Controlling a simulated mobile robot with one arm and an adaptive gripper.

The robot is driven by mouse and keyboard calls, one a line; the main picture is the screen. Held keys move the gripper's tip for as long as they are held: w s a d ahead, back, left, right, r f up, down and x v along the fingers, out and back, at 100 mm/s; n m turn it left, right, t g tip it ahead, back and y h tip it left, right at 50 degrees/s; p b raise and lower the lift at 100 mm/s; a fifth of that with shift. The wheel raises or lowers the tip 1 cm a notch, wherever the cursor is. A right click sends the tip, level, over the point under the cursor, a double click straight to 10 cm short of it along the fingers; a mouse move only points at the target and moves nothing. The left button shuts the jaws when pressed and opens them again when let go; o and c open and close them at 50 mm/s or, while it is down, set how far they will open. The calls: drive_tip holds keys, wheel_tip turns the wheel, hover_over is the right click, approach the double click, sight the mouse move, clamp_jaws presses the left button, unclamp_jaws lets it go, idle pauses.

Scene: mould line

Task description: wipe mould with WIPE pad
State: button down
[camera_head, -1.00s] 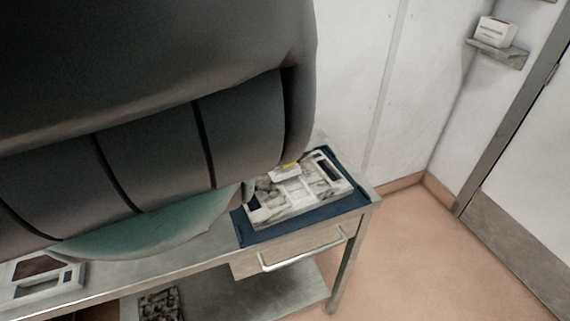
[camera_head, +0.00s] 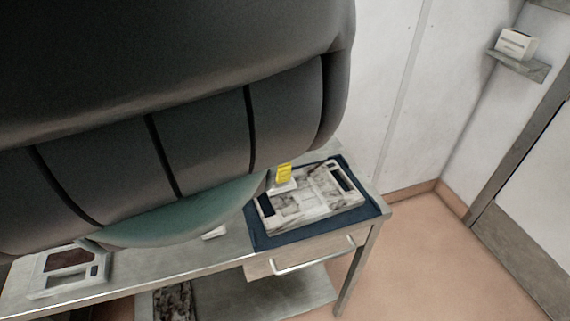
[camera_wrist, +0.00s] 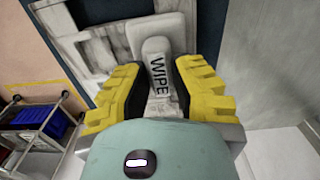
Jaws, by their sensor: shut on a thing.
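The mould (camera_head: 325,203), a pale block with dark marbled smears and dark slots, lies on a navy mat (camera_head: 270,240) at the table's right end. It also shows in the wrist view (camera_wrist: 92,45). My gripper (camera_wrist: 158,85) has yellow ribbed fingers and is shut on the white WIPE pad (camera_wrist: 157,72), lettering facing the wrist camera. In the head view the pad (camera_head: 283,188) is at the mould's left rear part, under a yellow fingertip (camera_head: 284,171). I cannot tell whether the pad touches the mould. My arm hides much of the table.
A white frame with a dark red panel (camera_head: 68,273) sits at the table's left. Below are a drawer handle (camera_head: 310,259) and a dark patterned piece (camera_head: 172,301) on the shelf. A cart with a blue bin (camera_wrist: 36,117) shows in the wrist view. The floor at right is clear.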

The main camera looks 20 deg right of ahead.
drive_tip(key=shift+d+f+b, duration=0.15)
drive_tip(key=shift+d+b, duration=0.1)
drive_tip(key=shift+b, duration=0.15)
drive_tip(key=shift+w+d+b, duration=0.1)
drive_tip(key=shift+d+b, duration=0.7)
drive_tip(key=shift+d, duration=0.45)
drive_tip(key=shift+w+d+b, duration=0.2)
drive_tip(key=shift+d+b, duration=1.65)
drive_tip(key=shift+b, duration=0.35)
drive_tip(key=shift+w+d+b, duration=0.1)
drive_tip(key=shift+d+b, duration=1.1)
drive_tip(key=shift+b, duration=0.65)
drive_tip(key=d+b, duration=0.1)
drive_tip(key=b, duration=0.3)
drive_tip(key=shift+w+d, duration=0.1)
drive_tip(key=shift+d, duration=0.2)
drive_tip(key=shift+d, duration=0.1)
drive_tip(key=shift+d+b, duration=0.35)
drive_tip(key=shift+b, duration=0.65)
drive_tip(key=shift+d+b, duration=0.2)
drive_tip(key=shift+b, duration=0.1)
